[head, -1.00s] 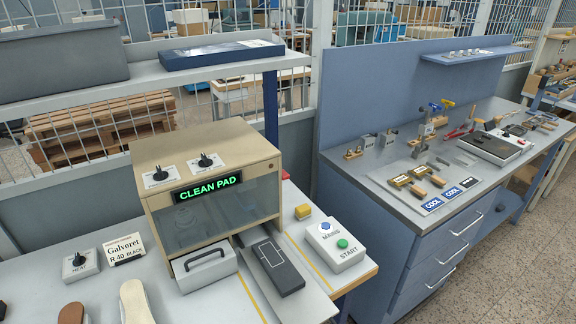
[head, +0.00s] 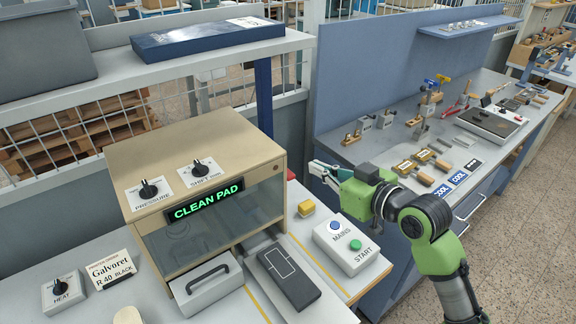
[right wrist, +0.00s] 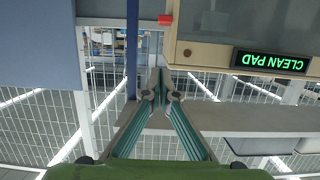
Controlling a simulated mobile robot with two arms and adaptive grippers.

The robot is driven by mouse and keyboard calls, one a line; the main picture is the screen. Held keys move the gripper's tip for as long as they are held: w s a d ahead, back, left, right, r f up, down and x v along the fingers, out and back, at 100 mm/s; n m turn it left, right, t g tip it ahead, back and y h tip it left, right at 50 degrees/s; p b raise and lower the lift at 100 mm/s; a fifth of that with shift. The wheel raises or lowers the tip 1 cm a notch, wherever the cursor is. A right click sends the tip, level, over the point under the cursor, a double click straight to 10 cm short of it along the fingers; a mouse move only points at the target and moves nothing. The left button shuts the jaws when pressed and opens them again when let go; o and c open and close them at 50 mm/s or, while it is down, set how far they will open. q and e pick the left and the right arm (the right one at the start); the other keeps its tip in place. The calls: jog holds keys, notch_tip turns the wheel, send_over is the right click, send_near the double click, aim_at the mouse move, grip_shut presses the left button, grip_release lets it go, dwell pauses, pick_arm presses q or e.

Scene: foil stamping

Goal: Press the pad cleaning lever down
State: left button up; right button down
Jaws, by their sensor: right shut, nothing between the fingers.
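The beige stamping machine (head: 205,170) stands on the bench with its green CLEAN PAD display (head: 204,202) lit. A small red part (right wrist: 165,19) shows at the machine's side in the right wrist view; a bit of red (head: 291,175) also shows behind the machine's right edge in the head view. It may be the lever's end; the rest of the lever is hidden. My right gripper (head: 314,168) is shut and empty, to the right of the machine and apart from it. In the right wrist view its fingertips (right wrist: 158,74) meet below the red part. My left gripper is out of view.
A blue-grey workbench (head: 400,215) with tools stands to the right, under my right arm.

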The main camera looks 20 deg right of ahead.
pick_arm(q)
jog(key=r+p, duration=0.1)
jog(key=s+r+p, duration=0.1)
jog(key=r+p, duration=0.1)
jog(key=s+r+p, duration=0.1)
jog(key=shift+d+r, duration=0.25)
pick_arm(e)
jog(key=w+a+f, duration=0.3)
jog(key=w+f, duration=0.3)
jog(key=w, duration=0.2)
jog(key=shift+w+f, duration=0.15)
jog(key=shift+w, duration=0.05)
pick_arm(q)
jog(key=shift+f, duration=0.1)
pick_arm(e)
jog(key=shift+f, duration=0.1)
